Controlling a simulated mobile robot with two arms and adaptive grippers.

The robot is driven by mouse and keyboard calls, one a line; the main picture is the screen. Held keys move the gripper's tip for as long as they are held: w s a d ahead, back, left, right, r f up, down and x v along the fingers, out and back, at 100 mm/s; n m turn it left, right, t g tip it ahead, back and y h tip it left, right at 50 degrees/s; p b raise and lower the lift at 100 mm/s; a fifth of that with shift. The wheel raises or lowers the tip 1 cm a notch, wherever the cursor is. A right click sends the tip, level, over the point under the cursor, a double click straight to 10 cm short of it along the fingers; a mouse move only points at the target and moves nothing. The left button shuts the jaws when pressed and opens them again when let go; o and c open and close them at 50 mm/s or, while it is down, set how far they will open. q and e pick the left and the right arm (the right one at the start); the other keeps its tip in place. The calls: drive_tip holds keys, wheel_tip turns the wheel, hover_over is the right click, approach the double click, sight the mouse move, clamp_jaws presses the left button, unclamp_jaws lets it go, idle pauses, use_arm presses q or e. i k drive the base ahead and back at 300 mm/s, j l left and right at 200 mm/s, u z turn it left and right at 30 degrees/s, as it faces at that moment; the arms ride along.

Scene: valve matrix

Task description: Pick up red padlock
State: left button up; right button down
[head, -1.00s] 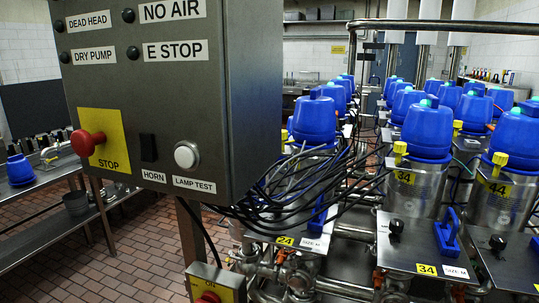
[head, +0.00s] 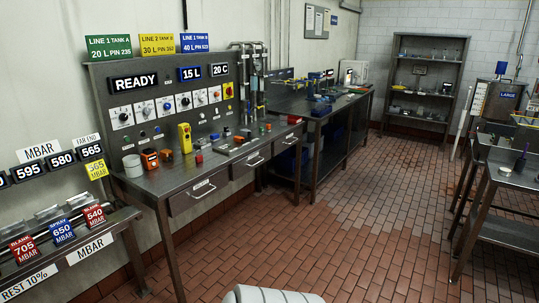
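No red padlock can be made out for certain in the head view. A small red item (head: 199,158) lies on the steel workbench (head: 225,161), just right of a yellow upright device (head: 185,138). It is too small to tell what it is. Two orange-and-black items (head: 149,158) (head: 166,155) sit left of the yellow device. Other small red and green pieces lie further right on the same bench. Neither of my grippers is in view.
A control panel (head: 165,110) reading READY stands behind the bench. A second bench (head: 335,108) continues along the wall to a shelf unit (head: 424,80). A rack with coloured pressure labels (head: 62,232) stands at left. Steel tables (head: 510,178) stand at right. The brick floor (head: 350,235) between is clear.

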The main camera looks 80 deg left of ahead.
sight(199, 159)
drive_tip(key=u, duration=3.3)
drive_tip(key=i+l, duration=0.15)
drive_tip(key=i, duration=0.3)
drive_tip(key=i+l, duration=0.2)
drive_tip(key=i, duration=0.3)
drive_tip(key=j+u, duration=0.05)
